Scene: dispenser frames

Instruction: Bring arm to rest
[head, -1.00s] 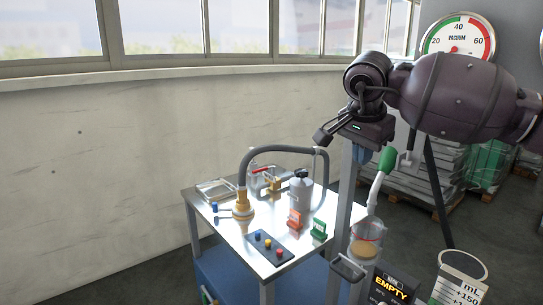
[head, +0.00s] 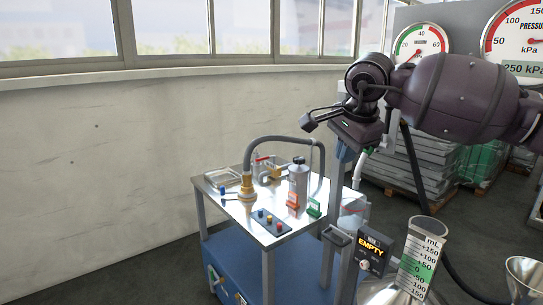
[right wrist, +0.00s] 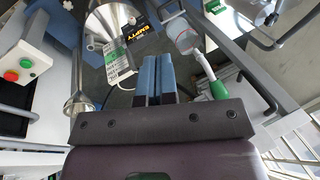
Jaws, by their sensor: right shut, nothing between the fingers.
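My right gripper (head: 342,153) hangs at the end of my dark right arm, in the upper right of the head view. In the right wrist view its two blue fingers (right wrist: 156,72) lie together with nothing between them. It is apart from the steel-topped cart (head: 238,212), up and to the right of it in the picture. My left gripper is not in view.
The cart carries a hose with a tan cup (head: 248,189), a grey bottle (head: 298,177) and a button panel (head: 270,221). An EMPTY display (head: 370,254) and a graduated cylinder (head: 421,258) stand in front. Bare floor shows at lower left.

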